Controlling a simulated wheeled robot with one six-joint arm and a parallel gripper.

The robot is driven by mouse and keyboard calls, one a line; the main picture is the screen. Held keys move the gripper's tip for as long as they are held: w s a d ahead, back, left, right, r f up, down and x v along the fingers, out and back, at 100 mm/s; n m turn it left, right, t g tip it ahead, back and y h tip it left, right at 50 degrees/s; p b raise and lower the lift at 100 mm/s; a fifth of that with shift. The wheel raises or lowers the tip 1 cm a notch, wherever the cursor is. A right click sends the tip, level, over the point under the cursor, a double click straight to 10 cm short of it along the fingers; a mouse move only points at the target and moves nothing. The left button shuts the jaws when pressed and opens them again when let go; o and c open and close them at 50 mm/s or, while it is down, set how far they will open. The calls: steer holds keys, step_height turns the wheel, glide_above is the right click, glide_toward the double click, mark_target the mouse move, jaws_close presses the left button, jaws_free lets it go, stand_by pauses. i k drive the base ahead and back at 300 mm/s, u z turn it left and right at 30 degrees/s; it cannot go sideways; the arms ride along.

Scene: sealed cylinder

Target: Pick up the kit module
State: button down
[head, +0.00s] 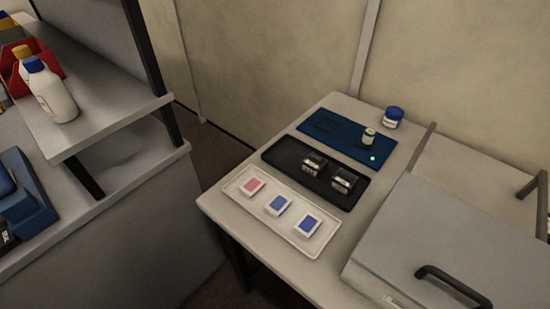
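No label shows which thing is the kit module. A white tray (233,188) at the front of the table holds three small white square pieces: one with a pink top (252,186), one with a blue top (277,205) in the middle, and another with a blue top (307,225) at the right. Behind it, a black tray (285,157) holds two dark blocks with shiny parts, one at the left (314,162) and one at the right (345,180). My gripper is not in view.
A blue mat (345,140) carries a small pale cylinder (368,137) and a green light (373,158). A blue-lidded jar (393,118) stands behind. A grey lidded box (430,240) with a dark handle fills the right. Shelves with white bottles (52,95) stand left, across a floor gap.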

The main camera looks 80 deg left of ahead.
mark_target(315, 166)
steer(key=u, duration=2.25)
